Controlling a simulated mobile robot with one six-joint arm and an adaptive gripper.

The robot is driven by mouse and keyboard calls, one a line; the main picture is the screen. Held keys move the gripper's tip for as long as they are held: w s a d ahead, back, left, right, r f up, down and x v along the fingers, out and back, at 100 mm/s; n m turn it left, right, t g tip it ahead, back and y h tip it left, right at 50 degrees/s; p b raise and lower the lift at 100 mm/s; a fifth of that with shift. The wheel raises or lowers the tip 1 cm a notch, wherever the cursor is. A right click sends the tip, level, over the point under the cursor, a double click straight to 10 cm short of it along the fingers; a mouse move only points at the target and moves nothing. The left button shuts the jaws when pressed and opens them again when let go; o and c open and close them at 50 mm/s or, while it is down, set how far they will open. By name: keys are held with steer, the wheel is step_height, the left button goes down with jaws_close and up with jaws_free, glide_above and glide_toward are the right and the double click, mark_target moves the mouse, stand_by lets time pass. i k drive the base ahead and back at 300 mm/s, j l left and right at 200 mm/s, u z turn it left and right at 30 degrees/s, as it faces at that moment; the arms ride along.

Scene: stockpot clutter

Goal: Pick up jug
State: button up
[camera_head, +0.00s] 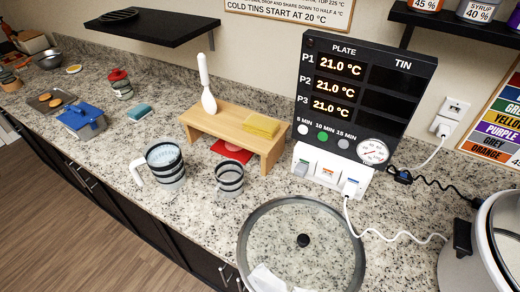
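The likely jug (166,166) is a clear vessel with dark bands and a white handle on its left side. It stands upright on the speckled counter, left of the middle. A smaller clear cup with dark bands (229,180) stands to its right, apart from it. My gripper cannot be made out in this view. A white shape shows at the bottom edge over the glass lid, and I cannot tell what it is.
A wooden stand (236,130) with a white spoon (206,85) and yellow sponge (261,125) is behind. A large glass lid (302,255) lies in front right. A display (365,90) and pot (490,250) are at right.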

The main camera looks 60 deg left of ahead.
mark_target(164, 156)
steer(key=u, duration=2.95)
steer(key=i+j+u, duration=0.1)
steer(key=i+j, duration=0.2)
steer(key=j, duration=0.2)
steer(key=i+j+u, duration=0.1)
steer(key=i+j, duration=0.2)
steer(key=j, duration=0.2)
steer(key=i+j+u, duration=0.1)
steer(key=i+j, duration=0.25)
steer(key=j, duration=0.15)
